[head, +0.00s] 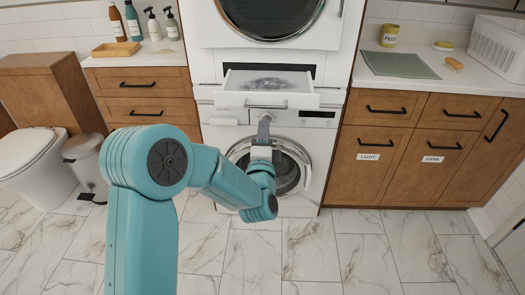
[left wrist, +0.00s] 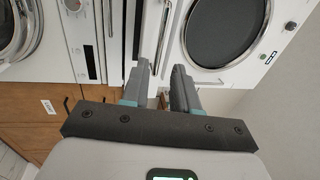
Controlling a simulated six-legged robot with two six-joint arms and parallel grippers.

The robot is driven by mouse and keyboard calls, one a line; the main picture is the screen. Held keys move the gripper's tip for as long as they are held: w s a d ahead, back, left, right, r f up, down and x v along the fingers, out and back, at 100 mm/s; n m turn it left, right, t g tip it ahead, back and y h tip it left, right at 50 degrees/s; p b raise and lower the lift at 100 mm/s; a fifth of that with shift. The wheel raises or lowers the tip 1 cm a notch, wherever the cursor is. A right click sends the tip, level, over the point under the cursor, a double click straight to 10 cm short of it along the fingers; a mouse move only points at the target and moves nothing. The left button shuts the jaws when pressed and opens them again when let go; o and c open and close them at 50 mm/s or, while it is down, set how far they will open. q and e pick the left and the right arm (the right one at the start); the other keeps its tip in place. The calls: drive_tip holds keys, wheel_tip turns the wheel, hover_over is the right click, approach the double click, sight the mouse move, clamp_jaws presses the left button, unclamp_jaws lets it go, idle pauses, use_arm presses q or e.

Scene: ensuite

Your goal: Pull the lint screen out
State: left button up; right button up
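The lint screen (head: 265,84) is a white, drawer-like tray with a grey lint patch on its mesh. It sticks out of a dark slot between the dryer above and the washer below. Its white front has a slim horizontal handle (head: 265,105). My left gripper (head: 264,119) is in front of the washer's control panel, its tips just below that handle in the picture. In the left wrist view its two dark fingers (left wrist: 160,75) stand apart with a gap between them, and no bar is seen held there. Contact with the handle cannot be told. My right gripper is not in view.
The washer door (head: 287,172) is behind my arm, and the dryer door (head: 268,15) is above. Wooden cabinets (head: 412,150) stand right, drawers (head: 142,85) left. A bin (head: 86,160) and toilet (head: 32,158) are at far left. The tiled floor (head: 345,255) is clear.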

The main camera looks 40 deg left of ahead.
use_arm(q)
drive_tip(key=v, duration=0.5)
drive_tip(key=shift+s+d, duration=0.25)
drive_tip(key=shift+s, duration=0.1)
